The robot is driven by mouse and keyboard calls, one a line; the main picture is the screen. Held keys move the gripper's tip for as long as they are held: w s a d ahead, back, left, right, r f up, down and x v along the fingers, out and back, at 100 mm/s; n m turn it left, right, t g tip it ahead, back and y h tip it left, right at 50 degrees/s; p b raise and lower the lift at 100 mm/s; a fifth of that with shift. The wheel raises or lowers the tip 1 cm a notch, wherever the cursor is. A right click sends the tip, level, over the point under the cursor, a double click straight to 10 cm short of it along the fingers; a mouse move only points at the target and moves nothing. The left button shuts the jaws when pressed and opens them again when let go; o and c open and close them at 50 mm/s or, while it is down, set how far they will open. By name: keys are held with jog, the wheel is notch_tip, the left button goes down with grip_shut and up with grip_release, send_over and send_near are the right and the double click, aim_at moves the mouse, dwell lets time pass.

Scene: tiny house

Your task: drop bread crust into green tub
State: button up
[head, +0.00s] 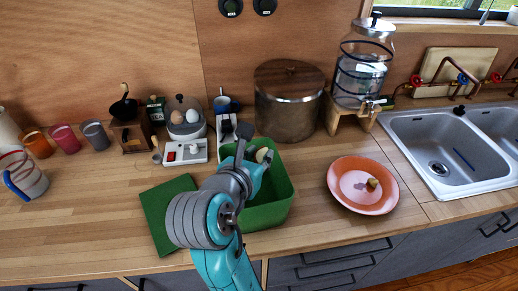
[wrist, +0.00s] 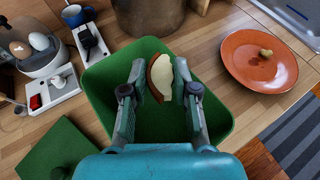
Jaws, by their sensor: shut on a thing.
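The bread crust (wrist: 161,80), a pale slice with a brown edge, is between the fingers of my gripper (wrist: 160,70) in the wrist view. My gripper is shut on it. The green tub (wrist: 218,112) lies below, and the crust is over its opening. In the head view the tub (head: 283,195) stands on the counter, partly hidden by my arm. My gripper (head: 258,163) is over its opening there, with the pale crust (head: 262,154) showing at its tip.
A green lid (head: 165,212) lies left of the tub. An orange plate (head: 345,190) with a small food scrap (head: 372,183) is to the right. A metal pot (head: 288,105) stands behind the tub. An egg cooker (head: 185,118) and a white switch box (head: 185,152) are at back left.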

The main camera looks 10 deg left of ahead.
jog(key=shift+f, duration=1.75)
jog(key=o, duration=0.8)
jog(key=shift+o, duration=0.2)
jog(key=shift+d, duration=0.1)
jog(key=v, duration=1.2)
jog(key=shift+f, duration=0.1)
